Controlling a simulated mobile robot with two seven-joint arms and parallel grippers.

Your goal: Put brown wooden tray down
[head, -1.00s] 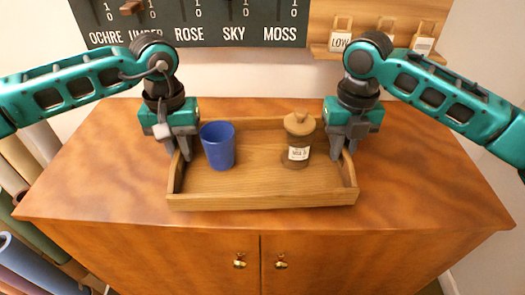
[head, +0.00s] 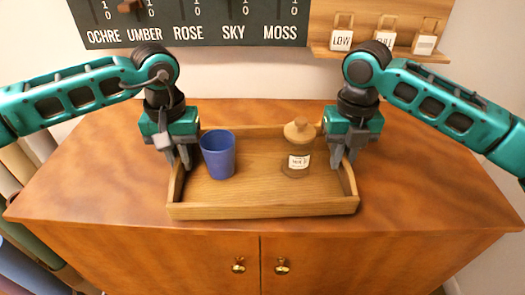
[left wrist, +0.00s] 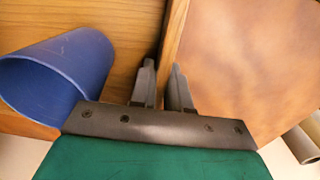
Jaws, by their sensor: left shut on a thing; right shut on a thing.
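The brown wooden tray (head: 262,209) is level over the front middle of the cabinet top; I cannot tell whether its underside touches the top. A blue cup (head: 218,157) stands upright in its left part. A jar with a wooden lid and a white label (head: 298,162) stands upright in its right part. My left gripper (head: 181,166) is shut on the tray's left wall; in the left wrist view its fingers (left wrist: 163,85) straddle that wall, beside the cup. My right gripper (head: 345,162) is shut on the tray's right wall.
The wooden cabinet top (head: 430,190) is bare to the left and right of the tray. Its front edge is close in front of the tray. A dark labelled board (head: 190,22) and a small shelf with tagged blocks (head: 385,48) are on the wall behind.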

